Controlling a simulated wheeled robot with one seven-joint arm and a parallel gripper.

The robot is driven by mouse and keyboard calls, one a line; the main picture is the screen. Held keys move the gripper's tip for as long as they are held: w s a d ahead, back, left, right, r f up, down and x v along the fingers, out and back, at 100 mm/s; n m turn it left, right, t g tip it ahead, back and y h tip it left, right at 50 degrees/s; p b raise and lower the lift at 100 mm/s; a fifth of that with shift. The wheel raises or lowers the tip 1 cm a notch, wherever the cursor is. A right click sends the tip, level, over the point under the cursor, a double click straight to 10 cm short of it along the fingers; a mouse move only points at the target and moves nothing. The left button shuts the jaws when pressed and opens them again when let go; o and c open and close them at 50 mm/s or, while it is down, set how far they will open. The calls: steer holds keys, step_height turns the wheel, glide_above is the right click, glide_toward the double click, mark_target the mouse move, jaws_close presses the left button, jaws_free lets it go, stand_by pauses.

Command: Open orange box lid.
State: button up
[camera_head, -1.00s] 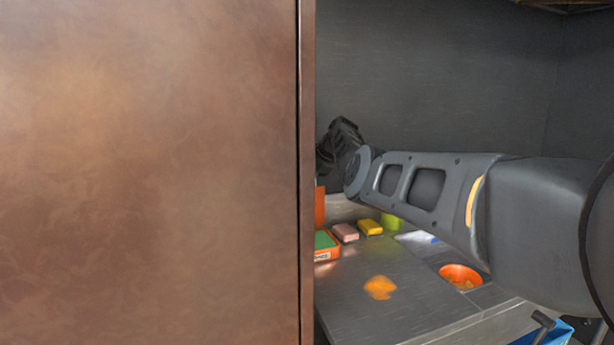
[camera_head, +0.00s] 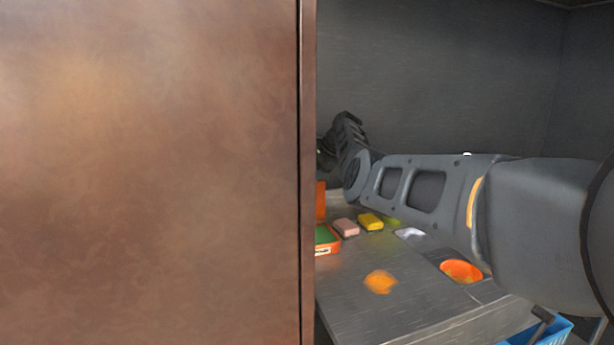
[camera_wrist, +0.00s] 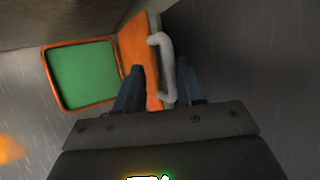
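The orange box (camera_head: 323,249) stands on the steel counter at the left, partly hidden by the brown panel. Its orange rim and green inside (camera_wrist: 82,73) show in the wrist view. The orange lid (camera_head: 320,200) stands upright at the box's far side and also shows in the wrist view (camera_wrist: 135,55). A pale curved handle (camera_wrist: 165,65) is on the lid's outer face. My gripper (camera_wrist: 160,80) is open, with the lid edge and handle between its fingers and gaps visible. Whether a finger touches the lid is unclear. The fingers are hidden in the head view.
A large brown panel (camera_head: 150,170) blocks the left half of the head view. On the counter (camera_head: 350,305) are a pink block (camera_head: 346,228), a yellow block (camera_head: 369,221) and an orange round opening (camera_head: 461,271). A blue basket (camera_head: 548,333) is at the front right. Dark walls stand behind.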

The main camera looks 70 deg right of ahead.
steer(key=v, duration=0.6)
steer(key=shift+r+b, duration=0.3)
steer(key=shift+b, duration=0.1)
steer(key=shift+s, duration=0.1)
